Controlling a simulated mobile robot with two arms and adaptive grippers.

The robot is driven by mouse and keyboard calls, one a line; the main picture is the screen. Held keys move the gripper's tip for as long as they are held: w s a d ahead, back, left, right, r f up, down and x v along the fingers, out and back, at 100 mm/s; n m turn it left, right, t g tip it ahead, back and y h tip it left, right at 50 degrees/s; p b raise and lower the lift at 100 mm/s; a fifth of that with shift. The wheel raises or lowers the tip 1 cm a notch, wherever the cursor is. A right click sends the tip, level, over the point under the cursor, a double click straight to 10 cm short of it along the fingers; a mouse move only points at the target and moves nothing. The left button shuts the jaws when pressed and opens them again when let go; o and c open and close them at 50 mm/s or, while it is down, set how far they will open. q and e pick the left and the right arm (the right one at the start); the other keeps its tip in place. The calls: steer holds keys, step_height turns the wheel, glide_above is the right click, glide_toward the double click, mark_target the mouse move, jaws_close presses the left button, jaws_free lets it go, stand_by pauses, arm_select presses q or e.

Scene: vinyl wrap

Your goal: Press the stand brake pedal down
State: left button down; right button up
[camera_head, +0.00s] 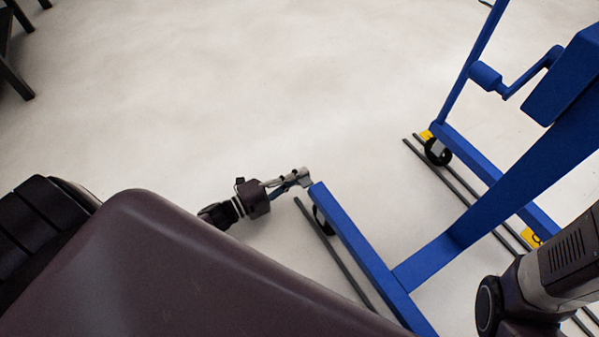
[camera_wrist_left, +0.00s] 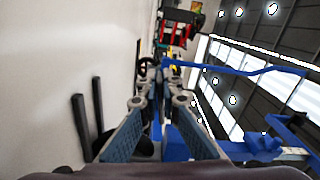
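The blue wheeled stand (camera_head: 372,262) fills the right side of the head view. Yellow pedal-like pieces show at two of its casters, one at the far caster (camera_head: 427,135) and one farther right (camera_head: 533,238). My left gripper (camera_head: 304,177) is low over the floor, beside the end of the stand's near leg. Its fingertips are close to that leg end; I cannot tell whether they touch. A dark caster (camera_head: 320,221) sits under this leg, and no pedal is clearly seen there. In the left wrist view the fingers (camera_wrist_left: 158,75) run close together, with their exact gap unclear. My right gripper is out of view.
Dark rails (camera_head: 335,252) lie on the floor along the stand's legs. A blue crank-like handle (camera_head: 487,76) sticks out of the stand. Dark furniture legs (camera_head: 14,78) stand at the far left. The pale floor left of the stand is open.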

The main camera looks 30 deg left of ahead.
arm_select(q)
steer(key=shift+f+n, duration=0.2)
steer(key=shift+n, duration=0.2)
steer(key=c, duration=2.2)
jaws_free()
steer(key=shift+o, duration=0.2)
steer(key=shift+s, duration=0.15)
steer(key=v, duration=1.2)
steer(key=shift+f, duration=0.1)
